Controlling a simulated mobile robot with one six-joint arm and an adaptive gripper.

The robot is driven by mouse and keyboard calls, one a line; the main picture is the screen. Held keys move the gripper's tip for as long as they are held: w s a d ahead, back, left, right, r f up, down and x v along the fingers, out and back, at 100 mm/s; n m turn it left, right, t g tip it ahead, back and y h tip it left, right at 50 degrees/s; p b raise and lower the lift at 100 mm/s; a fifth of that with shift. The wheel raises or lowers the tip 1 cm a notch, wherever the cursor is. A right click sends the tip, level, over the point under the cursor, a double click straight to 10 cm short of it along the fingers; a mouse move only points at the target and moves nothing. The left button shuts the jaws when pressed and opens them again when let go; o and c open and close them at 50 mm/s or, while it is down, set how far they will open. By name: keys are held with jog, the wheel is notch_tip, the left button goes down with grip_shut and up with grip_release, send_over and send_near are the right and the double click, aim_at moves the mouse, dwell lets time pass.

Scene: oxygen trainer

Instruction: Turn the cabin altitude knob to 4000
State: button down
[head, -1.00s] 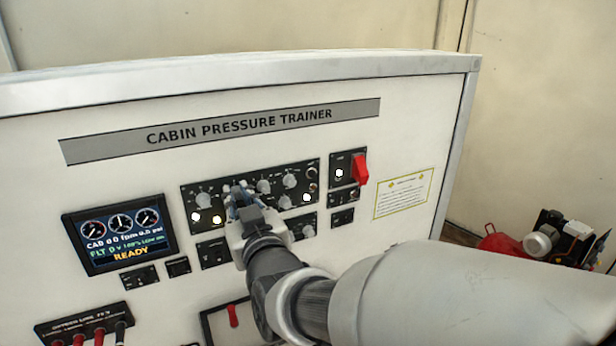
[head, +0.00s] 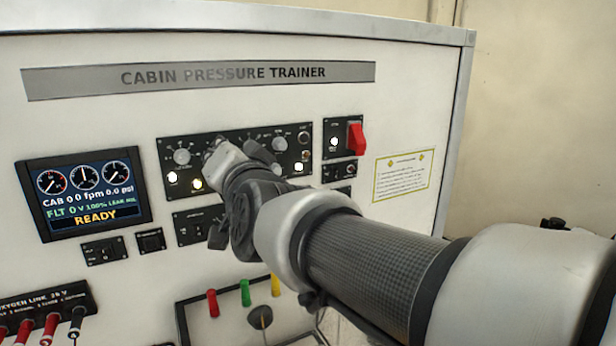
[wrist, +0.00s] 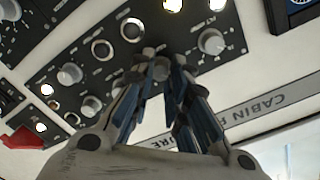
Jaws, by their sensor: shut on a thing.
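The black control panel (head: 290,131) with several grey knobs is set in the white trainer front. My gripper (wrist: 158,75) is at this panel, its fingertips closed around a grey knob between the leftmost knob (head: 182,156) and the rest. The held knob is mostly hidden by the fingers, and I cannot read its label or pointer. In the wrist view the panel appears upside down, and the leftmost knob (wrist: 212,41) is just right of the fingers. In the head view my wrist hides the fingertips. The display (head: 84,199) reads FLT 0 and READY.
Lit white and yellow lamps (head: 197,184) sit below the knobs. A red guarded switch (head: 356,139) is at the right. Small switch panels and a frame with coloured levers (head: 245,293) lie below. The front is clear around the notice (head: 403,175).

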jog(key=shift+d+r+m+b, duration=0.1)
jog(key=shift+m+b, duration=2.1)
jog(key=shift+m, duration=1.1)
jog(key=c, duration=1.5)
grip_release()
jog(key=shift+w, duration=0.1)
jog(key=shift+v, duration=6)
jog(key=shift+d, duration=0.1)
